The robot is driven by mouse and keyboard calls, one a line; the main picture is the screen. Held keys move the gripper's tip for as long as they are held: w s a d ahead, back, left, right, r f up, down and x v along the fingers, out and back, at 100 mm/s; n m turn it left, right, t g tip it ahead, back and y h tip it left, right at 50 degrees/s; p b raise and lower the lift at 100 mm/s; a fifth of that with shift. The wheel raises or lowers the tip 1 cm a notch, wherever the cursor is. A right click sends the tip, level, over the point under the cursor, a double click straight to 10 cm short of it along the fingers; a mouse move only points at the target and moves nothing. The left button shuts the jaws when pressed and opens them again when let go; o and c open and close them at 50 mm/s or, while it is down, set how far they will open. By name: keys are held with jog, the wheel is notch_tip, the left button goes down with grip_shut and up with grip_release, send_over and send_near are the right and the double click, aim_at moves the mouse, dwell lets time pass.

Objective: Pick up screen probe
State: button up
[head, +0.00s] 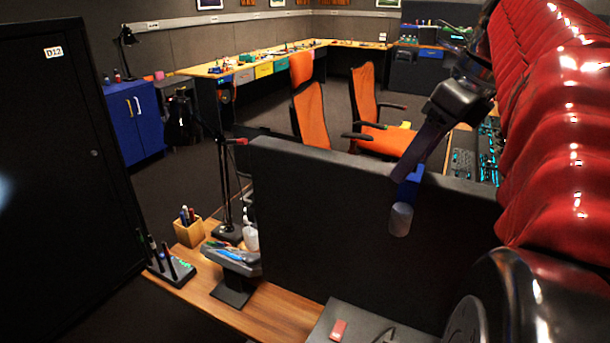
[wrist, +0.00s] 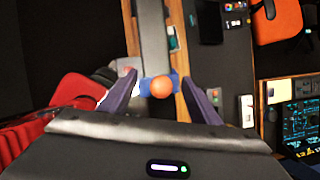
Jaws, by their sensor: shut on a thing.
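The screen probe shows in the head view as a blue body (head: 408,187) with a pale grey rounded lower end (head: 400,219). It hangs in the air in front of the dark partition. My gripper (head: 413,170) points down at the upper right, its fingers on the blue part. In the wrist view, the probe's orange ball end and blue sides (wrist: 161,87) sit between the two dark fingers of my gripper (wrist: 160,78), shut on it. The fingers hide part of the blue body.
A dark partition (head: 320,200) stands behind the probe. Below is a wooden desk (head: 265,312) with a pen stand (head: 172,267), a pen box (head: 188,231), a lamp (head: 227,190) and a tray of tools (head: 232,259). A grey panel with a red item (head: 339,329) lies at the bottom.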

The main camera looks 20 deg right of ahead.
jog(key=c, duration=1.1)
jog(key=shift+r, duration=0.15)
